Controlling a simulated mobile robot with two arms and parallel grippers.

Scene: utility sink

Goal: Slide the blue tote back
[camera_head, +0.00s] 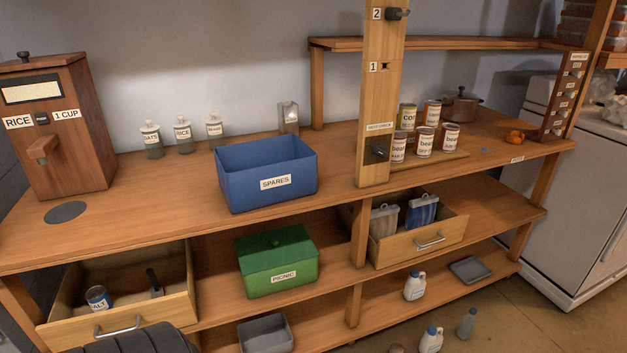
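The blue tote (238,187) is an open-topped box with a white SPARES label on its front. It stands upright on the wooden worktop (140,207), with its front side close to the worktop's front edge. Its inside is only partly visible, and I see no contents. A small metallic upright item (288,118) stands behind it, with its lower part hidden by the tote. Neither of my grippers shows in the head view, and nothing is touching the tote from the front.
Several glass jars (183,137) stand behind left of the tote. A RICE dispenser (62,130) is at far left. A wooden post (372,120) rises to the right, with cans (425,140) beyond. A green PICNIC box (270,279) sits below. An open drawer (160,308) protrudes at lower left.

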